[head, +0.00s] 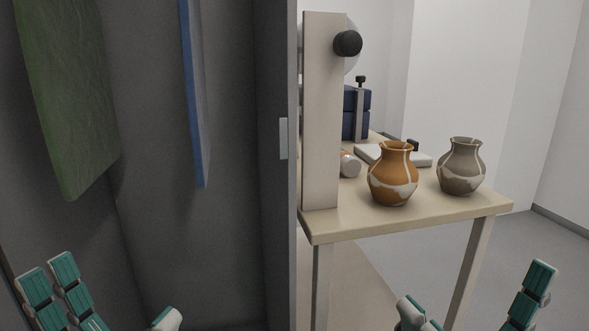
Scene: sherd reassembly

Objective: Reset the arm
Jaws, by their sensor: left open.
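My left gripper (115,296) is at the bottom left in front of the grey cabinet. Its teal-padded fingers are spread with nothing between them. My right gripper (476,292) is at the bottom right, cut by the frame edge. Its visible fingers are wide apart and nothing shows between them. Both grippers are apart from the table (440,215). An orange jar (392,184) with pale seams and a grey-brown jar (460,170) with pale seams stand upright on it.
The grey cabinet (272,230) fills the left, with green cloth (70,90) and a blue panel (194,90) hanging inside. Floor is clear at right.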

